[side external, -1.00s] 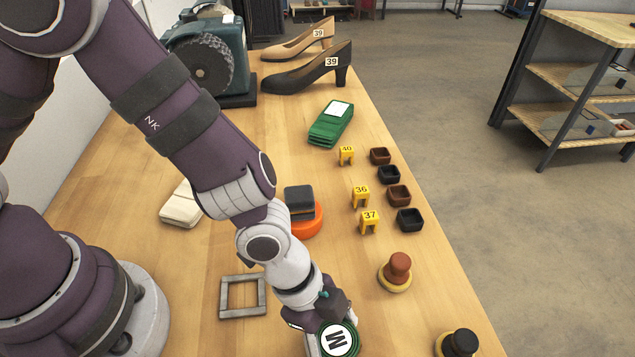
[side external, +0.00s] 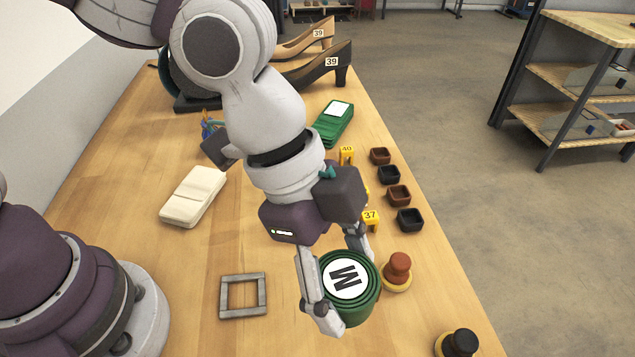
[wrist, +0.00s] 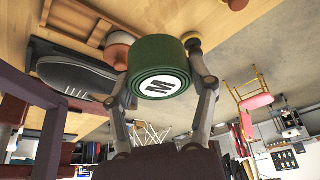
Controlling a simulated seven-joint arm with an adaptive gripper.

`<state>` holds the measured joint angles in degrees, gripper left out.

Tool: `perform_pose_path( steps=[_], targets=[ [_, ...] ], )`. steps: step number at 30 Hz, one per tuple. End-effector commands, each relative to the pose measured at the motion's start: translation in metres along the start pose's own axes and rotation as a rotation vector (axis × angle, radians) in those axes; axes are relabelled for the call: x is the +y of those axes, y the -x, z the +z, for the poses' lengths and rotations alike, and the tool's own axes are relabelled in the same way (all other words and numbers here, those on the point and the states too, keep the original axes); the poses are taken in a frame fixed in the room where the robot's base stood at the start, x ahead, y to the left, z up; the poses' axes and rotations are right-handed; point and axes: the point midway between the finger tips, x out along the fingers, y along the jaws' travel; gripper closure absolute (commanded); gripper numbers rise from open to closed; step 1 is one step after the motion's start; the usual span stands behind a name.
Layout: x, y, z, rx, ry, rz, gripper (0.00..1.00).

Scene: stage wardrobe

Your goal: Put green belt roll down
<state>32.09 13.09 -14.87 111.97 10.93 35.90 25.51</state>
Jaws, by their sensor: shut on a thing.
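The green belt roll (side external: 350,289) has a white disc with a black letter on its face. My gripper (side external: 343,290) is shut on it, with one finger on each side. In the side view the roll appears above the front part of the table (side external: 190,260), and I cannot tell its exact height. In the wrist view the roll (wrist: 158,72) sits between the two fingertips (wrist: 163,92), its lettered face toward the camera.
A brown-topped knob (side external: 398,268) stands right of the roll, and a black-topped one (side external: 460,343) nearer the front edge. A grey square frame (side external: 230,311) lies to the left. Small dark trays (side external: 409,220) and yellow number stands (side external: 370,219) are behind. Bare wood lies around the grey frame.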

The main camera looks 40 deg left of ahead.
Motion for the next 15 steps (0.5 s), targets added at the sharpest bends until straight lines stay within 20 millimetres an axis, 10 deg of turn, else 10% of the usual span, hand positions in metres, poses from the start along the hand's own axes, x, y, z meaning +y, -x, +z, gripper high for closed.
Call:
perform_pose_path(
  steps=[15],
  targets=[
    [-0.091, 0.04, 0.083, -0.012, 0.478, -0.207, 0.82]
  ],
)
